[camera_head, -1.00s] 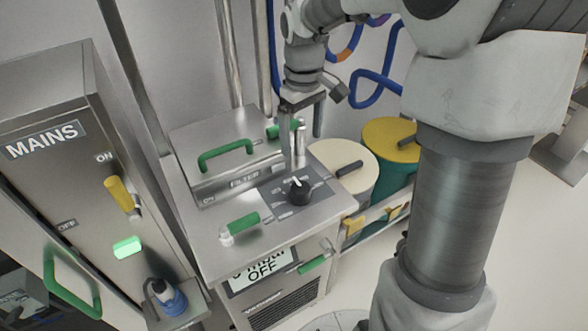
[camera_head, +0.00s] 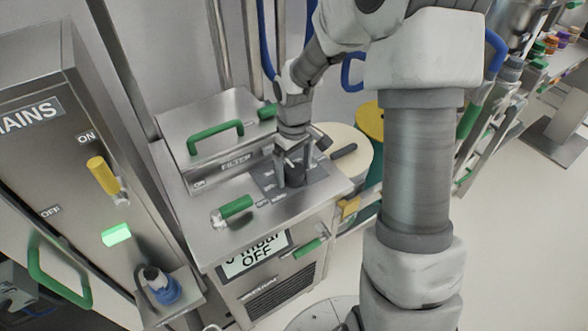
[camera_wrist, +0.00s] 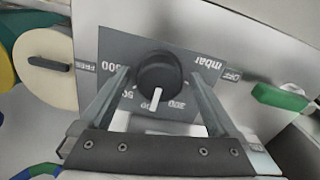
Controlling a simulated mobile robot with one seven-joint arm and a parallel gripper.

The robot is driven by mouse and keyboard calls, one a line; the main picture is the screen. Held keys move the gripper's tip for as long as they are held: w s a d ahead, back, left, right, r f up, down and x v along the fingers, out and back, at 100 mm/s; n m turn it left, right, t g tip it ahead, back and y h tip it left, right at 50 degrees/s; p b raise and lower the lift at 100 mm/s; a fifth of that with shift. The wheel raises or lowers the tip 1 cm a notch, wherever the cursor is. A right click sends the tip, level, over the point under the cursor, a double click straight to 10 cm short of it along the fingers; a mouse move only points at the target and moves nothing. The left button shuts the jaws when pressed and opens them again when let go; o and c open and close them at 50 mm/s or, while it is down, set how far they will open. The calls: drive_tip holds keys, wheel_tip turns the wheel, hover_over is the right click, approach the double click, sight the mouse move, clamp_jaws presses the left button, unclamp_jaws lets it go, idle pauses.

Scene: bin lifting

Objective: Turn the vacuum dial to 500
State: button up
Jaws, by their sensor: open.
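The vacuum dial, a round black knob with a white pointer mark (camera_wrist: 160,72), is on the dark scale plate of the steel cabinet top. In the wrist view its pointer aims down, beside the upside-down 300 label; a label left of it is partly hidden. OFF is at the right of the plate and FREE at the left. My gripper (camera_head: 294,178) points down over the dial, open, one finger on either side. In the wrist view the fingers flank the knob; I cannot tell whether they touch it.
A green-handled valve (camera_head: 234,207) and the filter box (camera_head: 213,133) are close by on the cabinet top. The MAINS cabinet (camera_head: 50,140) stands left. Lidded drums (camera_head: 345,143) stand right of the cabinet.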

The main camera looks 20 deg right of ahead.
drive_tip(key=shift+c, duration=0.2)
drive_tip(key=c, duration=1.3)
drive_tip(key=shift+c, duration=0.2)
drive_tip(key=shift+m, duration=0.4)
drive_tip(key=m, duration=0.2)
drive_tip(key=shift+m+b, duration=0.3)
drive_tip(key=shift+m, duration=2.2)
drive_tip(key=shift+w, duration=0.1)
drive_tip(key=o, duration=1.4)
